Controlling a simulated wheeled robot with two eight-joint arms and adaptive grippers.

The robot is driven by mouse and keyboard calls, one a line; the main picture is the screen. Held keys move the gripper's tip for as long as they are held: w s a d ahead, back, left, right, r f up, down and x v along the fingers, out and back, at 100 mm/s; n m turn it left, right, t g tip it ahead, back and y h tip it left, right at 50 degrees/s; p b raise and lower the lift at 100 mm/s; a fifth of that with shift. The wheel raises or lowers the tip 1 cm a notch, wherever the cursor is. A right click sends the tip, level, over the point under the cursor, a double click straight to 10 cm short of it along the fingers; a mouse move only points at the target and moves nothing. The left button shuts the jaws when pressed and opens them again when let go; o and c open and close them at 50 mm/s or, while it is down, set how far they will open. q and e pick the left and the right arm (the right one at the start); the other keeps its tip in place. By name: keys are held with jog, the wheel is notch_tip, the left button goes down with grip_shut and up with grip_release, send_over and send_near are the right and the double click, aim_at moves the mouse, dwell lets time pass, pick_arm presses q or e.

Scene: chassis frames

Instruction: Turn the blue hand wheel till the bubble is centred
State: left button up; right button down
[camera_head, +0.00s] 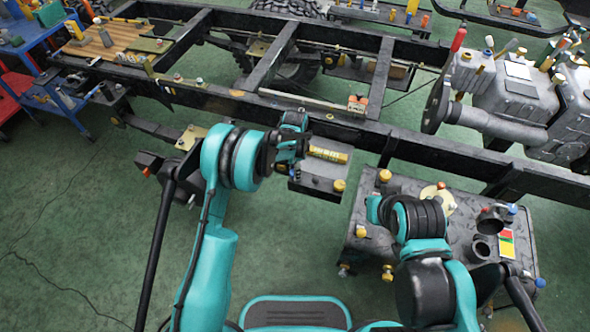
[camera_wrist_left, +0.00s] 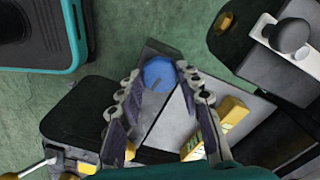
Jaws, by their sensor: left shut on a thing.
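The blue hand wheel (camera_wrist_left: 158,73) is a round blue disc, between the fingertips of my left gripper (camera_wrist_left: 157,84) in the left wrist view. The gripper is shut on the wheel, one finger on each side. In the head view the left gripper (camera_head: 291,148) is at the left of a grey box by the frame rail and hides the wheel. A yellow level (camera_head: 328,154) lies on that box; it also shows in the left wrist view (camera_wrist_left: 228,119), right of the gripper. Its bubble is too small to place. My right gripper cannot be made out behind its arm.
The black chassis frame (camera_head: 365,133) runs across the back. A grey engine (camera_head: 516,92) is at the back right, a blue cart (camera_head: 75,100) at the far left. The green floor is clear at left.

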pick_arm(q)
jog(key=m, duration=1.2)
jog(key=shift+m+b, duration=0.35)
jog(key=shift+m, duration=0.05)
dwell(0.3)
jog(key=o, duration=1.2)
jog(key=shift+c, duration=0.2)
jog(key=shift+r, duration=0.1)
notch_tip(320, 180, up, 12)
